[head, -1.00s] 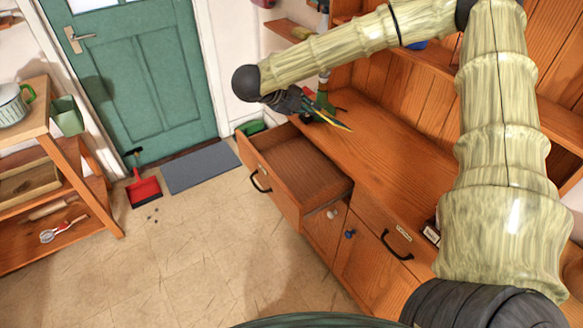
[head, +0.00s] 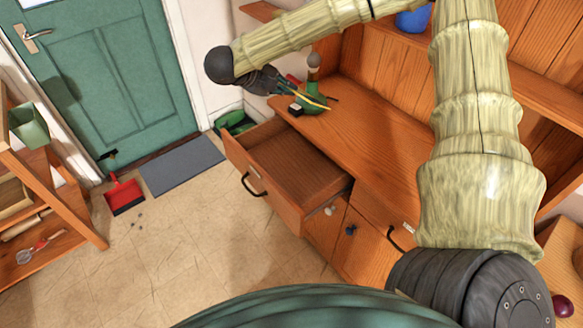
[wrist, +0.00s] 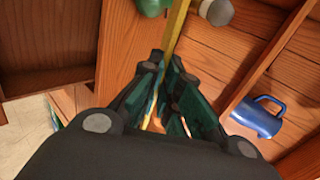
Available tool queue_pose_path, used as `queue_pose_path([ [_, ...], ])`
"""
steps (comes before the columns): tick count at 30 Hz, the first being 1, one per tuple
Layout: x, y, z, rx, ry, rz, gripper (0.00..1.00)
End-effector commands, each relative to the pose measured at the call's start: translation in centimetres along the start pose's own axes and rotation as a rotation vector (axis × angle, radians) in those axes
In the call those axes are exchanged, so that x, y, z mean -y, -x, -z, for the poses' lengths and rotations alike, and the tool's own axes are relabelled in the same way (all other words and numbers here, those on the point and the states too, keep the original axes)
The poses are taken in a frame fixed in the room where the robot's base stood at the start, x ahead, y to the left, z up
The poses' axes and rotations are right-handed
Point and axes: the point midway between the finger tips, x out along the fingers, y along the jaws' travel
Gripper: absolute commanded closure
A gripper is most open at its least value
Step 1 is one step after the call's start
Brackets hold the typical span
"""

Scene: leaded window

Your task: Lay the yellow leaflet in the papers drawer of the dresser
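My gripper (head: 290,86) is above the far end of the dresser top (head: 375,135), beyond the open drawer. It is shut on the yellow leaflet (head: 313,99), a thin strip seen nearly edge-on. In the wrist view the leaflet (wrist: 177,28) runs between the two dark green fingers (wrist: 165,95) and out past their tips. The open drawer (head: 255,180) has a black handle, and its visible inside looks empty. I cannot read a label on it. A second drawer, shut, with a black handle (head: 398,238), is to its right.
A green object with a round knob (head: 314,62) stands on the dresser close to my gripper. A blue mug (wrist: 258,115) shows in the wrist view. A grey mat (head: 183,163) and red dustpan (head: 124,195) lie by the door.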

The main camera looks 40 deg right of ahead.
Motion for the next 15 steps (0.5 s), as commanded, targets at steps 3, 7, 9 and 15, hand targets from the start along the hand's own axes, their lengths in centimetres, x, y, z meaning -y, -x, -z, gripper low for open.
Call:
queue_pose_path([
  [3, -1.2, -0.3, -0.3, 0.007, 0.003, 0.001, 1.0],
  [7, -2.1, -0.8, -0.6, 0.008, 0.006, 0.001, 1.0],
  [9, -2.8, -1.4, -0.7, 0.008, 0.006, 0.001, 1.0],
  [15, -4.8, -3.1, -0.5, 0.005, 0.004, 0.0, 1.0],
])
